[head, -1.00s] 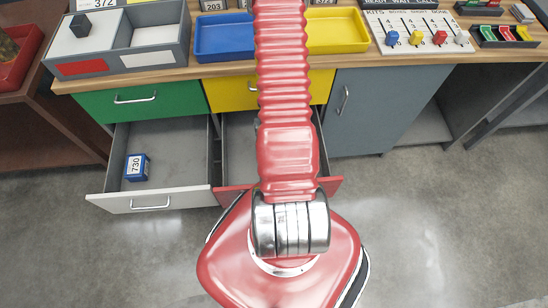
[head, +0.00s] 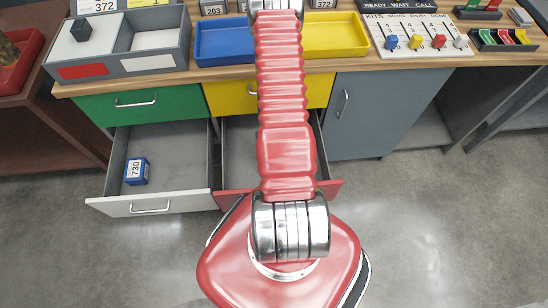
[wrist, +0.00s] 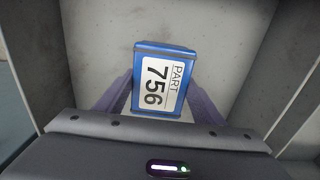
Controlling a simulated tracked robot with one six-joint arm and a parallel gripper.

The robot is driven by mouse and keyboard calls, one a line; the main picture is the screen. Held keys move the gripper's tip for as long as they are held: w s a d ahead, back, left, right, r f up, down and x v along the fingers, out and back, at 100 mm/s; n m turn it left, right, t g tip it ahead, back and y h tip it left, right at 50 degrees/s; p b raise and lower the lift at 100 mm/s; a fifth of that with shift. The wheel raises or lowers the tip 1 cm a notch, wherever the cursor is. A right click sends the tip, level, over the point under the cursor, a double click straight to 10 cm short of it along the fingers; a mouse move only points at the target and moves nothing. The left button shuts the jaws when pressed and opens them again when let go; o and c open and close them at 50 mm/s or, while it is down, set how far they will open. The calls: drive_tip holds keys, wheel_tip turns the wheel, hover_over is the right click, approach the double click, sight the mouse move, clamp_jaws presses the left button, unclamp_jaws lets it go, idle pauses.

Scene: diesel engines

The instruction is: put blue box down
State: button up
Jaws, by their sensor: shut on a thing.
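A blue box (wrist: 181,51) with a white label reading PART 756 is between the fingers of my gripper (wrist: 160,92) in the wrist view. The gripper is shut on it. Grey surfaces and walls, like the inside of a drawer, lie around and below it; I cannot tell whether the box touches them. In the head view my red arm hides the gripper and this box. A second blue box (head: 136,171), labelled 730, stands in the open white-fronted drawer (head: 185,165) at the left.
A red-fronted drawer (head: 234,200) is open beside it, partly behind my arm. The green drawer (head: 145,103) and yellow drawer (head: 232,98) above are shut. On the bench are a grey divided bin (head: 121,69), a blue tray (head: 224,57) and a yellow tray (head: 335,48).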

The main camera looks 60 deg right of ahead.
drive_tip(key=shift+f, duration=2)
drive_tip(key=o, duration=1.5)
drive_tip(key=shift+c, duration=0.2)
drive_tip(key=shift+r, duration=6.05)
